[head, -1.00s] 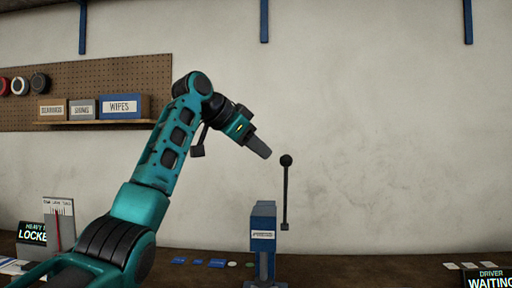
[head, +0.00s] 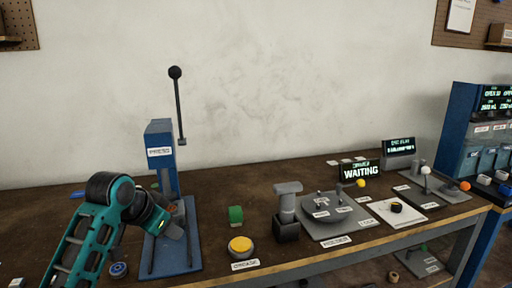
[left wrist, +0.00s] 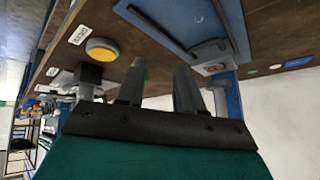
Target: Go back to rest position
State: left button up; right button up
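My left gripper (head: 172,228) is at the lower left in the head view, in front of the blue lever press (head: 160,150) and over its blue base plate (head: 182,258). In the left wrist view the two grey fingers of this gripper (left wrist: 158,88) stand apart with nothing between them. The press's black-knobbed lever (head: 177,105) points up. I cannot tell whether the gripper touches the press. My right gripper is in neither view.
A "WAITING" display (head: 361,170) is behind. A blue cabinet (head: 470,120) stands right.

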pick_arm(q)
jog(key=s+f+n+g+y, duration=0.1)
jog(key=s+f+n+g, duration=0.1)
jog(key=s+f, duration=1.35)
jog(key=s+n+g+y, duration=0.1)
jog(key=s+n, duration=0.2)
jog(key=s, duration=1.6)
jog(key=w+d+f+t+h, duration=0.1)
jog(key=w+d+f+t, duration=0.1)
jog(key=w+f+t, duration=0.5)
notch_tip(320, 180, down, 2)
jog(key=shift+w+f+m+h, duration=0.1)
jog(key=shift+w+m+h, duration=0.1)
jog(key=shift+m+h, duration=0.15)
